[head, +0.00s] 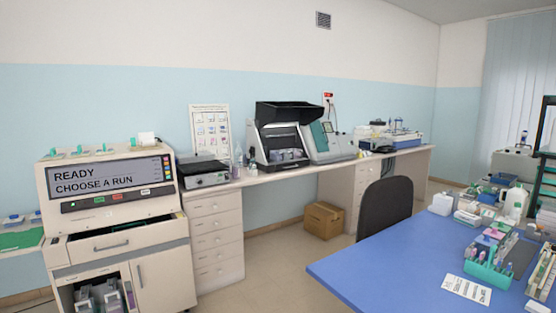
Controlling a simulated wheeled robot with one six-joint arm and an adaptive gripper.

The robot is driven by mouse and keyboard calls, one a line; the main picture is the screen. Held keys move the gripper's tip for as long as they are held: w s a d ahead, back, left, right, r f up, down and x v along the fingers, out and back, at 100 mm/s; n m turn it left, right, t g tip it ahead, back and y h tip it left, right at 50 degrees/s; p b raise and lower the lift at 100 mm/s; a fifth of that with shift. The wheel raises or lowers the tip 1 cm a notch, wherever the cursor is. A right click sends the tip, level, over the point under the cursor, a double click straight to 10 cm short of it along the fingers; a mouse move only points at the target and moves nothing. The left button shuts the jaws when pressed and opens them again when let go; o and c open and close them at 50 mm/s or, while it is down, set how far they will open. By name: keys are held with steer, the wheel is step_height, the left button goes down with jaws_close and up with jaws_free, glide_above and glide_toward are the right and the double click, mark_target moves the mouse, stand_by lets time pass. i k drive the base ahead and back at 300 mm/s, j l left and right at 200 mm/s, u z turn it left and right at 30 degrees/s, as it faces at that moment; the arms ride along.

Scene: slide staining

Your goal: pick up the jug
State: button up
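I cannot pick out the jug with certainty. Grey containers (84,303) with dark parts stand in the open lower compartment of the staining machine (158,262) at the left; they are small and partly cut off by the picture's bottom edge. A white bottle (515,204) stands among other items on the blue table at the right. My gripper is not in view.
The machine's screen (108,180) reads "READY CHOOSE A RUN". A long bench (270,181) with instruments runs along the wall. A dark chair (385,208) stands by the blue table (385,270). A cardboard box (324,220) is on the floor. Floor between machine and table is clear.

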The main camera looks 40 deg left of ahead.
mark_target(235, 168)
steer(key=i+j+u, duration=0.65)
steer(key=i+u, duration=0.15)
steer(key=u, duration=0.15)
steer(key=i+u, duration=0.95)
steer(key=i+j, duration=0.1)
steer(key=i, duration=0.45)
steer(key=i+z, duration=0.1)
steer(key=i, duration=0.45)
steer(key=i+j, duration=0.2)
steer(key=i, duration=0.3)
steer(key=i+l+z, duration=0.25)
steer(key=i+z, duration=0.65)
steer(key=i, duration=0.2)
steer(key=i+j+z, duration=0.15)
steer(key=i+z, duration=0.3)
steer(key=i+l+u, duration=0.1)
steer(key=i, duration=0.4)
steer(key=i+l+u, duration=0.15)
steer(key=i+l, duration=0.2)
steer(key=i, duration=0.15)
steer(key=i+l+u, duration=0.1)
steer(key=i+l, duration=0.15)
steer(key=i, duration=0.2)
steer(key=i+l+u, duration=0.25)
steer(key=k+j+u, duration=0.1)
steer(key=u, duration=1.05)
